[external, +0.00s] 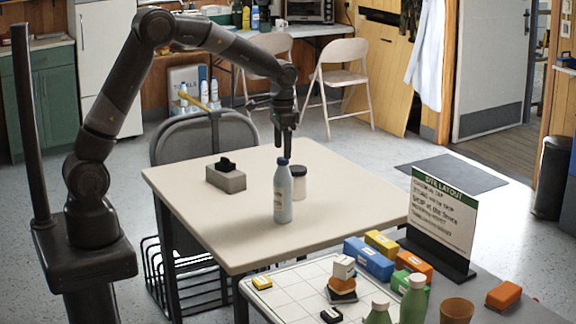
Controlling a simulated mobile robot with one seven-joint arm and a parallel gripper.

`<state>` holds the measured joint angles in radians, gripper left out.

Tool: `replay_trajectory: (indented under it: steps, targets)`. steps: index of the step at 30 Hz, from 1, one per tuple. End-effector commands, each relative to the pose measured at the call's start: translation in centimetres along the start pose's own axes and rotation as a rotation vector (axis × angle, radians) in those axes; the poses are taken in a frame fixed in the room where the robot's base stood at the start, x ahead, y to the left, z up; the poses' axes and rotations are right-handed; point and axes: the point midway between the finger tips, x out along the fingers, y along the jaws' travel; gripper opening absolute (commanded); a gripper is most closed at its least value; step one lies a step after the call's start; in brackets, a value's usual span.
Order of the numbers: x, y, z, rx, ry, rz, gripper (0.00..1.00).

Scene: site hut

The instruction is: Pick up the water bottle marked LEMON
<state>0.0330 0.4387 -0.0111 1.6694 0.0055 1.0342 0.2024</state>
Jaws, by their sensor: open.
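A pale grey-blue bottle with a blue cap (283,198) stands upright on the cream table. It has a label, but I cannot read the writing, so I cannot tell whether it says LEMON. My gripper (285,148) points down directly above the cap in the picture, open and holding nothing visible. I cannot tell whether the fingertips touch or straddle the cap. Two green bottles (413,302) (378,314) with pale caps stand at the lower right, with no readable label.
A grey block with a black top (226,178) sits left on the table (225,225). A sign (442,215), coloured blocks (368,259) and a brown cup (457,311) occupy the front surface. A chair stands behind the table.

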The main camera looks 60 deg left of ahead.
Motion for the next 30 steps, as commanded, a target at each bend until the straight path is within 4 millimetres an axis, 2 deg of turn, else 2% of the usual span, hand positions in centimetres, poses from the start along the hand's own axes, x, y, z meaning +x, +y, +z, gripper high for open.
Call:
replay_trajectory:
  steps: [3,11,19,22,29,30]
  targets:
    - [2.0,0.0,0.1,0.000,-0.002,0.001,0.77]
    - [4.2,-0.1,0.1,-0.001,-0.002,0.000,0.77]
    - [8.1,-0.4,0.1,-0.001,-0.002,0.001,0.77]
    - [8.7,-0.4,0.1,-0.001,-0.001,0.000,0.77]
    - [8.7,-0.5,0.1,-0.001,0.001,0.000,0.77]
    - [8.7,-0.4,0.1,-0.001,0.001,0.000,0.74]
